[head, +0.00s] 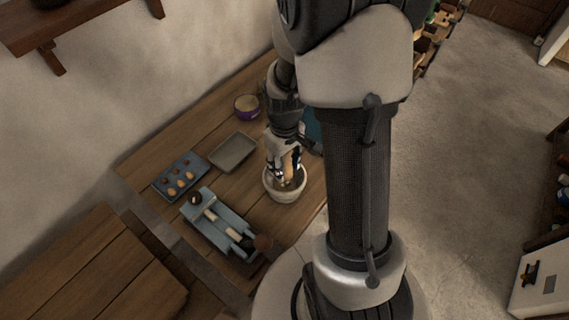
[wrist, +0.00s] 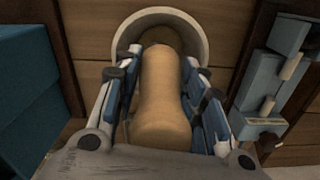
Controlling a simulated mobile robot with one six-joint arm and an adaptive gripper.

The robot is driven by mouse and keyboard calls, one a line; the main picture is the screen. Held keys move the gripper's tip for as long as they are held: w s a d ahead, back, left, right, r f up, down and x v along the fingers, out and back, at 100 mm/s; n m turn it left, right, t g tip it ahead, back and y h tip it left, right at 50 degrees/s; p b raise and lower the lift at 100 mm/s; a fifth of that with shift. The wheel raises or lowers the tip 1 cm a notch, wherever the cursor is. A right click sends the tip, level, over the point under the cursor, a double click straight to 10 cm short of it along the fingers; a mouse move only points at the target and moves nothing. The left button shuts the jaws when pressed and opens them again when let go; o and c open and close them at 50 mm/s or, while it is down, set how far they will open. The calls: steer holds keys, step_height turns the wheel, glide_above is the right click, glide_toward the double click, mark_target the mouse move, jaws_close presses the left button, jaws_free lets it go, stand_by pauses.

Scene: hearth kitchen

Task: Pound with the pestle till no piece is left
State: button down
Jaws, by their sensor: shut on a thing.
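My gripper (head: 284,171) is shut on the wooden pestle (head: 290,161) and points down at the mortar. In the wrist view the pale tan pestle (wrist: 163,95) stands between both fingers of the gripper (wrist: 162,85). The pestle's far end reaches into the mouth of the pale mortar (head: 284,195), whose rim also shows in the wrist view (wrist: 160,13). The pestle and fingers hide most of the mortar's inside, so I cannot tell what pieces lie in it.
A blue-grey tray (head: 181,172) with several small brown and yellow items lies at the left. An empty grey tray (head: 233,149) and a purple bowl (head: 246,103) are behind. A blue rack (head: 218,226) with tools lies front left of the mortar. A teal object (wrist: 28,85) is close beside my gripper.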

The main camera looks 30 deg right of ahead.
steer(key=shift+f, duration=0.15)
steer(key=shift+f+b, duration=0.65)
steer(key=shift+f, duration=0.1)
steer(key=shift+f+b, duration=1.15)
steer(key=shift+f, duration=0.25)
steer(key=shift+r, duration=0.15)
step_height(320, 180, up, 4)
steer(key=p, duration=0.3)
steer(key=shift+r+p, duration=0.1)
steer(key=shift+p, duration=0.3)
steer(key=shift+f+b, duration=0.6)
steer(key=shift+f, duration=0.15)
